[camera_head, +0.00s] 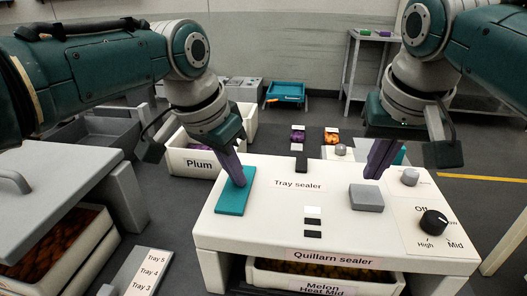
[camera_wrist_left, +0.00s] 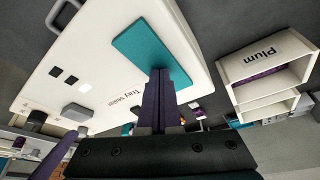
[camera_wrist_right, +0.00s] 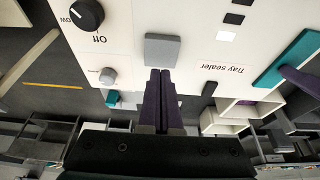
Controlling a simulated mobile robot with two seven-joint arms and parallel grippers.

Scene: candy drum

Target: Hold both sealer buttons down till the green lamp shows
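The white tray sealer (camera_head: 275,215) carries a flat teal pad (camera_head: 232,204) on its left and a raised grey block (camera_head: 367,197) on its right. My left gripper (camera_head: 241,184) is shut and empty, pointing down with its purple fingertips at the teal pad; the left wrist view shows them over the pad (camera_wrist_left: 150,45). My right gripper (camera_head: 373,177) is shut and empty, its tips just behind the grey block; in the right wrist view they are close to the block's edge (camera_wrist_right: 162,50). Contact is unclear for both. A small round grey fitting (camera_head: 410,177) shows no green light.
A black dial (camera_head: 433,222) marked Off, High and Mid is at the front right. A white bin labelled Plum (camera_head: 198,163) stands behind left. A crate labelled Melon (camera_head: 325,284) sits under the sealer. A grey tray panel (camera_head: 145,272) is at the lower left.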

